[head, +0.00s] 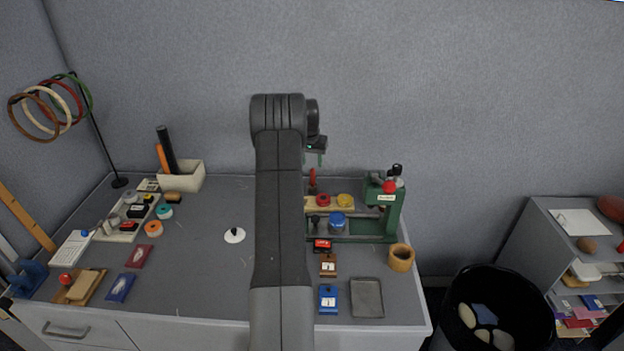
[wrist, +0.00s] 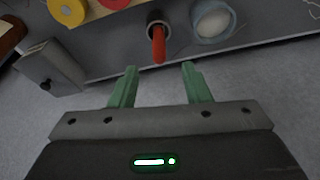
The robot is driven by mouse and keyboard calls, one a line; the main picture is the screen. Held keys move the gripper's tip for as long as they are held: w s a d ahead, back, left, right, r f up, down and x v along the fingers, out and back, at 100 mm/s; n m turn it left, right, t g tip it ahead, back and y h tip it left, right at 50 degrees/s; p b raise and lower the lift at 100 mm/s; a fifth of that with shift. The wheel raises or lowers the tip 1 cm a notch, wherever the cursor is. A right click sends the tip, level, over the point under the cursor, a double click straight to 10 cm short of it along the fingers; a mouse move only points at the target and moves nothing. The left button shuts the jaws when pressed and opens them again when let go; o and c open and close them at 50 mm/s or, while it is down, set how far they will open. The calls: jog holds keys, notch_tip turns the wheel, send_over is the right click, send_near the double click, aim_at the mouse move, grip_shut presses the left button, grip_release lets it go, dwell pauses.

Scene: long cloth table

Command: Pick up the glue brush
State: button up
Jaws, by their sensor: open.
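A red handle (head: 312,177), which looks like the glue brush, stands upright behind the small wooden shelf in the head view. In the wrist view the red handle (wrist: 158,44) sticks out of a dark round holder (wrist: 157,20); its lower end is hidden inside. My gripper (head: 316,158) is above and behind the shelf, over the red handle. In the wrist view my gripper (wrist: 160,70) is open and empty. The handle's tip shows just beyond the gap between the green fingertips, apart from both.
A pale-topped jar (wrist: 212,22) is right of the handle. The table's middle left is mostly clear around a white disc (head: 234,236).

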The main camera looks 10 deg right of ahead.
aim_at(313, 175)
jog(key=x, duration=0.2)
jog(key=shift+w+f, duration=0.1)
jog(key=shift+f, duration=0.3)
jog(key=shift+p+x, duration=1.35)
jog(key=shift+x, duration=1.3)
grip_shut()
